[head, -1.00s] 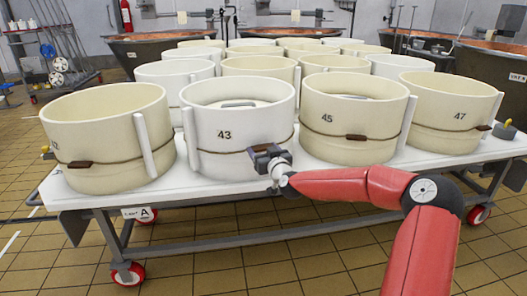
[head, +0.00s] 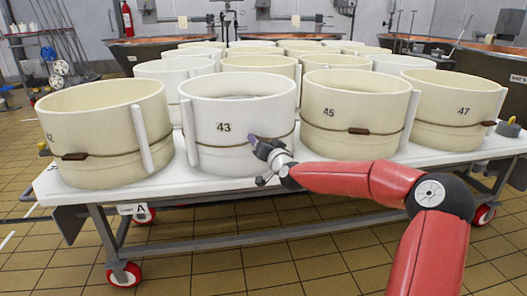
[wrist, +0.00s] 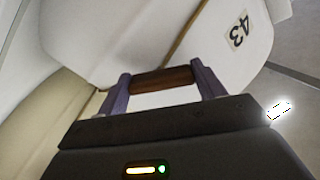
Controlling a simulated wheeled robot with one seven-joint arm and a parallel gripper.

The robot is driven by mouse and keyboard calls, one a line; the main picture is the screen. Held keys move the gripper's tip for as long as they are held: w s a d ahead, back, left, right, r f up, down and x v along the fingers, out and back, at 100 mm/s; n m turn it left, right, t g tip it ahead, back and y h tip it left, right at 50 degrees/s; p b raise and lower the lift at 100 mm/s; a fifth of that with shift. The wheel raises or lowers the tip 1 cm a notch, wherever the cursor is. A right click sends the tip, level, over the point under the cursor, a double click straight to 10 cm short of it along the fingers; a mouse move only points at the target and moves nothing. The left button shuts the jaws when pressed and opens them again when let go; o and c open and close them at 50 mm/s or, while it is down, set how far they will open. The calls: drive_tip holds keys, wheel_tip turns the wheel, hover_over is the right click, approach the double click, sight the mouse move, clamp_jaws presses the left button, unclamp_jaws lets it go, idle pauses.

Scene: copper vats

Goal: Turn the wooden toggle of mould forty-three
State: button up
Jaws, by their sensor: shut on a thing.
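Mould forty-three (head: 215,140) is a white round mould at the front of the white table, with its number label facing me. A thin brown cord runs around it. My gripper (head: 254,140) is at the front right of this mould. In the wrist view, the brown wooden toggle (wrist: 163,79) sits between the two purple fingers of my gripper (wrist: 162,76), one at each end, and they are shut on it. The label "43" (wrist: 239,30) shows at the upper right there. In the head view the toggle is hidden by my gripper.
Mould 45 (head: 345,100) stands close on the right with its own toggle (head: 358,131). A cream mould (head: 95,125) stands on the left. More moulds fill the table (head: 180,188) behind. The table's front strip is bare.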

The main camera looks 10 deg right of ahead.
drive_tip(key=m+b, duration=0.4)
drive_tip(key=m, duration=0.2)
drive_tip(key=shift+f+m+b, duration=0.1)
drive_tip(key=shift+m+b, duration=0.2)
drive_tip(key=shift+b, duration=0.05)
drive_tip(key=m+b, duration=0.3)
drive_tip(key=m, duration=0.2)
drive_tip(key=shift+r+m+b, duration=0.2)
drive_tip(key=shift+m+b, duration=0.1)
drive_tip(key=o, duration=1)
drive_tip(key=v, duration=0.7)
drive_tip(key=shift+s, duration=0.4)
